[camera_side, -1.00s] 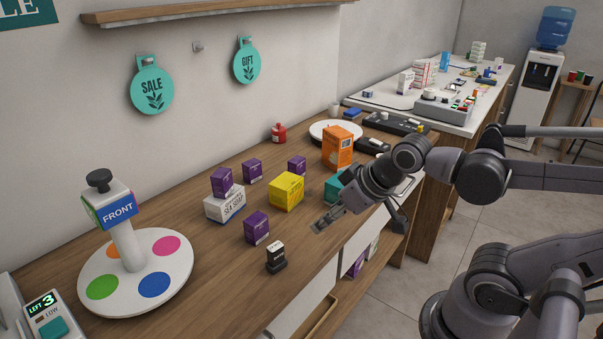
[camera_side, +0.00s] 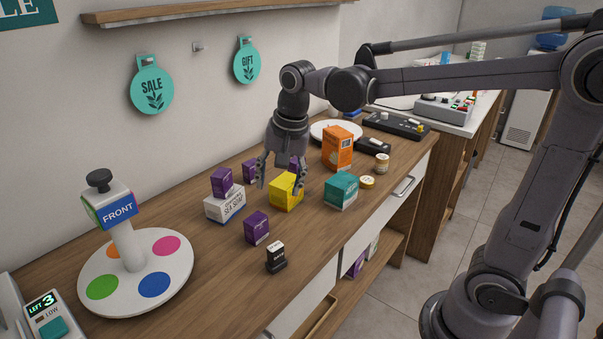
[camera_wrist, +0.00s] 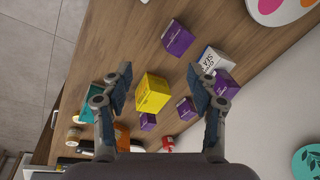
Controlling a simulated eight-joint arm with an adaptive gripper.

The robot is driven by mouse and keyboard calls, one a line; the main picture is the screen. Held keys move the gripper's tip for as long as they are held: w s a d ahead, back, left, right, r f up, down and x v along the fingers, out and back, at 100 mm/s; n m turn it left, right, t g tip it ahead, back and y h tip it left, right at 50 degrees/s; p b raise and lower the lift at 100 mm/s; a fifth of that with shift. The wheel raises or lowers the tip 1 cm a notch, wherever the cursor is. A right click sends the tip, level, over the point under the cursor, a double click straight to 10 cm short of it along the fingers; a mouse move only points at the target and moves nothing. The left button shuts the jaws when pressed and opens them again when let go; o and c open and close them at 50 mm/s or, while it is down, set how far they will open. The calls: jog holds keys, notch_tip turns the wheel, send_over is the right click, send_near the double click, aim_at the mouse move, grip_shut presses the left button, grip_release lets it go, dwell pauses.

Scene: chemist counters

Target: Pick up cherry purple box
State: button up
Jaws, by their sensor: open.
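Several purple boxes stand on the wooden counter, their labels too small to tell which is cherry. In the side view one stands at the front (camera_side: 256,228), one on a white sea soap box (camera_side: 225,206), one behind it (camera_side: 250,171), and one partly hidden behind my gripper (camera_side: 280,187). The wrist view shows purple boxes at upper middle (camera_wrist: 178,40), right (camera_wrist: 225,83), lower middle (camera_wrist: 186,109) and beside the yellow box (camera_wrist: 148,121). My gripper is open and empty, pointing down above the yellow box (camera_wrist: 153,93), which appears between the fingers in the wrist view.
A teal box (camera_side: 341,190), an orange box (camera_side: 337,148) and small jars stand to the right. A small black-and-white item (camera_side: 276,257) is near the front edge. A turntable (camera_side: 180,275) with coloured dots is at left. Bare counter lies at the front left.

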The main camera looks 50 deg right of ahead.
aim_at(255, 218)
jog(key=w+a+f+m+g, duration=0.2)
jog(key=w+f+m+g, duration=0.1)
jog(key=w+m, duration=0.35)
jog(key=shift+w+d+f, duration=0.1)
jog(key=shift+f, duration=2.5)
jog(key=shift+w+d+f, duration=0.1)
jog(key=shift+f, duration=2.45)
jog(key=shift+c, duration=0.3)
jog(key=c, duration=1.1)
